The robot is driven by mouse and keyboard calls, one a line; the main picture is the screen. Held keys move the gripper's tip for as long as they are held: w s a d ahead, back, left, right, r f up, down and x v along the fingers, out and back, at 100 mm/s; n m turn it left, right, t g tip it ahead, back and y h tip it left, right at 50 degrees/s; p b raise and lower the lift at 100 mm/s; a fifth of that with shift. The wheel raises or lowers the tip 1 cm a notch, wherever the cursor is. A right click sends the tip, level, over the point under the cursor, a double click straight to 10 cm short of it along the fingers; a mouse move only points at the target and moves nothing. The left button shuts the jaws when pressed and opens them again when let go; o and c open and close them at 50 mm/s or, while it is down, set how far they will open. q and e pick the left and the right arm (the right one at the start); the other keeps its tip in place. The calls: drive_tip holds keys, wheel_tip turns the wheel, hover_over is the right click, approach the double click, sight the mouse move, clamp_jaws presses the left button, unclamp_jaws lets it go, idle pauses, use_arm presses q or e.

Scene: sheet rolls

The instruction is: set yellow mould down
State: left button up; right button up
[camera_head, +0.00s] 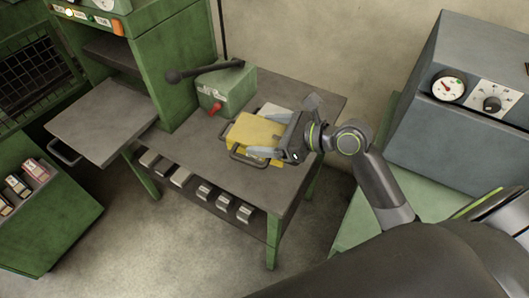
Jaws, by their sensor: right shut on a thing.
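The yellow mould (254,132) is a flat block with a dark handle loop at its front edge, low over or on the grey bench top (268,185); I cannot tell whether it touches. My right gripper (268,137) is shut on the mould from its right side, with its fingers along the mould's edges. A pale flat piece (276,111) shows partly behind the mould and gripper. My left gripper is not in view.
A green box with a dark lever and red knob (225,88) stands behind the mould. A green machine (175,55) with a grey shelf (103,117) is at left. A grey control cabinet (462,105) is at right. Several metal blocks (181,177) lie under the bench.

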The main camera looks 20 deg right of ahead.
drive_tip(key=shift+m+t+h, duration=0.5)
drive_tip(key=shift+m+h, duration=0.1)
drive_tip(key=w+a+f+b, duration=0.2)
drive_tip(key=f, duration=0.1)
drive_tip(key=w+a+f, duration=0.1)
drive_tip(key=w+f, duration=0.1)
drive_tip(key=shift+a+b, duration=0.15)
drive_tip(key=shift+b, duration=0.25)
drive_tip(key=f+b, duration=0.1)
drive_tip(key=f, duration=0.6)
drive_tip(key=w+f+b, duration=0.1)
drive_tip(key=f, duration=0.3)
drive_tip(key=shift+a+f+b, duration=0.1)
drive_tip(key=shift+a+b, duration=0.2)
drive_tip(key=shift+a, duration=0.1)
drive_tip(key=shift+s, duration=0.1)
drive_tip(key=o, duration=2)
drive_tip(key=shift+s+f, duration=0.1)
drive_tip(key=shift+f, duration=0.15)
drive_tip(key=shift+c, duration=0.2)
drive_tip(key=v, duration=0.8)
drive_tip(key=p+v, duration=0.1)
drive_tip(key=v, duration=0.3)
drive_tip(key=shift+r, duration=0.3)
